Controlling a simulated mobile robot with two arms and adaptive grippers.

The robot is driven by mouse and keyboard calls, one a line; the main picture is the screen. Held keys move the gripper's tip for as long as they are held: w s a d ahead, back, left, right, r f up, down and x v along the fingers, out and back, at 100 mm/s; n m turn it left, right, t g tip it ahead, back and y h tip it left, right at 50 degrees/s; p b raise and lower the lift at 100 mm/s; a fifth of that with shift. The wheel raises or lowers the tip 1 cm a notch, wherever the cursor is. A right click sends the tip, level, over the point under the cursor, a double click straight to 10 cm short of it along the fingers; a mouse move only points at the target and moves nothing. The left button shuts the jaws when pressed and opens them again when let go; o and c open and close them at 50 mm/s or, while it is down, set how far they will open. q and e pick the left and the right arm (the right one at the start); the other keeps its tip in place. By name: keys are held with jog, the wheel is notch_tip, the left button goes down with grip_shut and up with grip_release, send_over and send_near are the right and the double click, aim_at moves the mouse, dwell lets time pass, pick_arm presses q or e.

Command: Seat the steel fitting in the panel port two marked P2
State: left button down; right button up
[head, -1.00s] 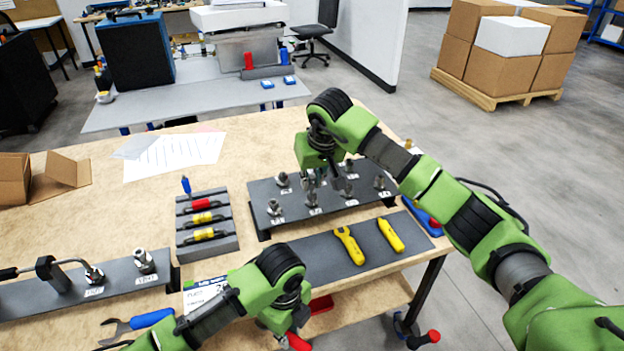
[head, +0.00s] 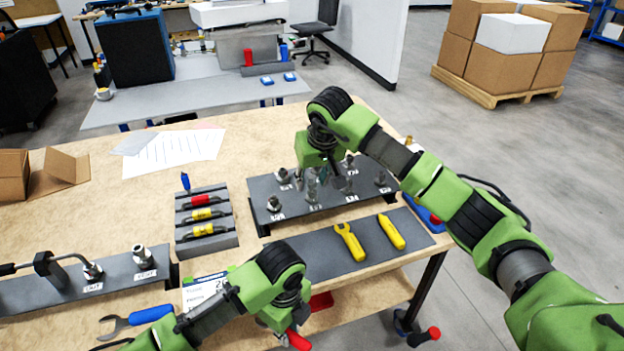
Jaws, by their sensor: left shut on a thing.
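My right gripper (head: 328,186) points down over the middle of this panel, close to a steel fitting (head: 312,188). Whether its fingers hold the fitting or are only beside it is unclear. My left gripper (head: 288,332) is low at the table's front edge, shut on a red-handled thing (head: 298,341), mostly hidden by the gripper and the picture's bottom edge.
A grey rack (head: 216,246) holds red- and yellow-banded tools. Yellow tools lie on the dark mat (head: 310,252) before the panel. A second dark panel (head: 55,295) with fittings and a bent pipe is at left, near a blue-handled wrench (head: 150,315).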

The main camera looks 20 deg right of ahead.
jog(key=v, duration=1.1)
jog(key=shift+s+r, duration=0.2)
jog(key=shift+r, duration=0.1)
